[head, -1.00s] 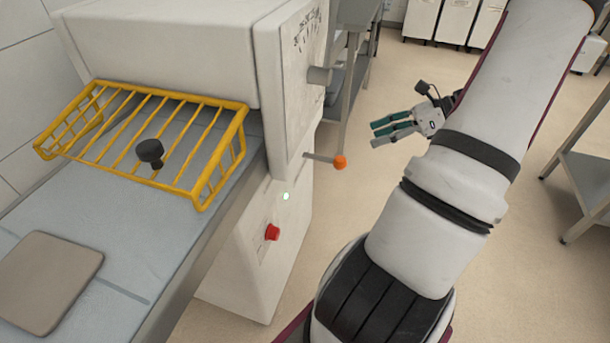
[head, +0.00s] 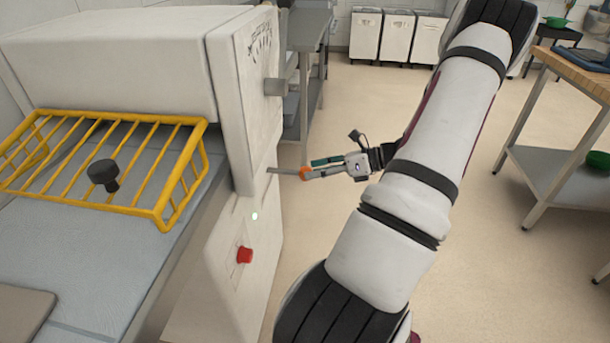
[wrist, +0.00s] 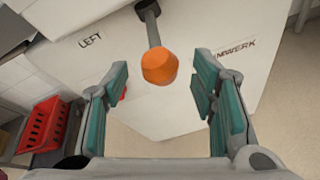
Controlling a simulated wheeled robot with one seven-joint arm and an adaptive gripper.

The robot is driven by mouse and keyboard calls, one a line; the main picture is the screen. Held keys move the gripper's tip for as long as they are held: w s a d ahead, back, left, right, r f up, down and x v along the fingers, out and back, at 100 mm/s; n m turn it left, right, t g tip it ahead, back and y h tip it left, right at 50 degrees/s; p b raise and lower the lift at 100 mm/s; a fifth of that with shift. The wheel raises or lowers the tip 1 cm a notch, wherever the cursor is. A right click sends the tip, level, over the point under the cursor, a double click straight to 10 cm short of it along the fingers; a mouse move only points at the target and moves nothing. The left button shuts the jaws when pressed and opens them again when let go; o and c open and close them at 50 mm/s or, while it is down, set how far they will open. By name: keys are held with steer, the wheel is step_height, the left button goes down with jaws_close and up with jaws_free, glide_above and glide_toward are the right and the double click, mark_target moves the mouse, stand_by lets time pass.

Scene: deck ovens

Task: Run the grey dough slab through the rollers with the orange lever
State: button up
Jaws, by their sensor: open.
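The orange lever knob (head: 306,173) sits on a short metal rod at the side of the white roller machine (head: 110,60). In the wrist view the orange knob (wrist: 159,68) lies between and just beyond my open fingers, with no visible grip on it. My gripper (head: 318,168) is open beside the knob, with teal pads; its fingers (wrist: 160,100) show at both sides in the wrist view. The grey dough slab (head: 22,312) lies flat on the grey belt (head: 90,245) at the lower left, partly cut off by the frame. The rollers are hidden inside the housing.
A yellow wire guard (head: 165,212) with a black knob (head: 103,173) covers the belt's inlet. A red button (head: 244,255) and a lit light are on the machine's side. A table (head: 570,175) stands right; the floor between is clear.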

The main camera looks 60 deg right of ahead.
mark_target(280, 171)
steer(key=shift+x, duration=1.75)
jaws_close()
